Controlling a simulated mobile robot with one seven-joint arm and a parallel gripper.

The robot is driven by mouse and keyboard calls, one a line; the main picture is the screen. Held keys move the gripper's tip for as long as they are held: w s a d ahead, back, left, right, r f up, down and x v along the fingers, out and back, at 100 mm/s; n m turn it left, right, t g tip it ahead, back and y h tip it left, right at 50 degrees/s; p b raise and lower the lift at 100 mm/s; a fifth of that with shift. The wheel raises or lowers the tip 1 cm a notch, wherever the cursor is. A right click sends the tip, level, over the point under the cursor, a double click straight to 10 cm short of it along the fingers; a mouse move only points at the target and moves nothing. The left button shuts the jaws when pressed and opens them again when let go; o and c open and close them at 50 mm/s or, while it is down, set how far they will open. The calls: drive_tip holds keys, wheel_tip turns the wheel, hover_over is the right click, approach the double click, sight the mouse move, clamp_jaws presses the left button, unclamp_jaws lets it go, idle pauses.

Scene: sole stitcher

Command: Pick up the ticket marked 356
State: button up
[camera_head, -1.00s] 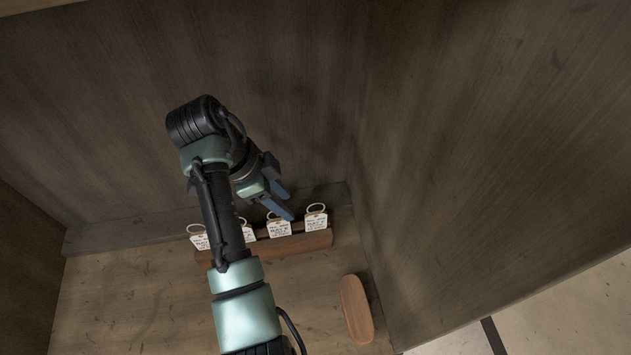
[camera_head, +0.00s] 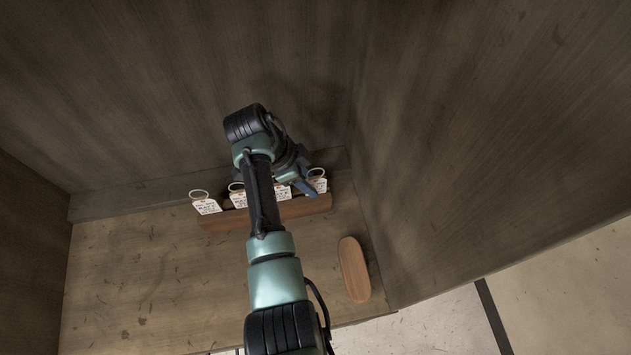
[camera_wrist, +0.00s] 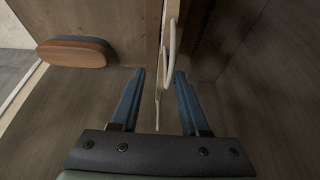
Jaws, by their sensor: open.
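Several white tickets with ring loops stand in a row in a wooden holder (camera_head: 220,221) against the back wall. Their print is too small to read, so I cannot tell which is 356. The leftmost ticket (camera_head: 207,206) is clear of my arm; the second ticket (camera_head: 239,200) and third ticket (camera_head: 282,192) are partly covered by it. My gripper (camera_head: 306,188) is at the rightmost ticket (camera_head: 320,184). In the wrist view my open gripper (camera_wrist: 160,73) has a thin, edge-on ticket with its pale loop (camera_wrist: 168,50) between the fingers, apparently ungripped.
An oval wooden brush-like block (camera_head: 353,270) lies on the shelf at the right; it also shows in the wrist view (camera_wrist: 75,52). A wooden wall (camera_head: 450,150) rises close on the right. The shelf's left part (camera_head: 130,280) is clear.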

drive_tip(key=shift+x, duration=0.95)
drive_tip(key=shift+w, duration=0.1)
clamp_jaws()
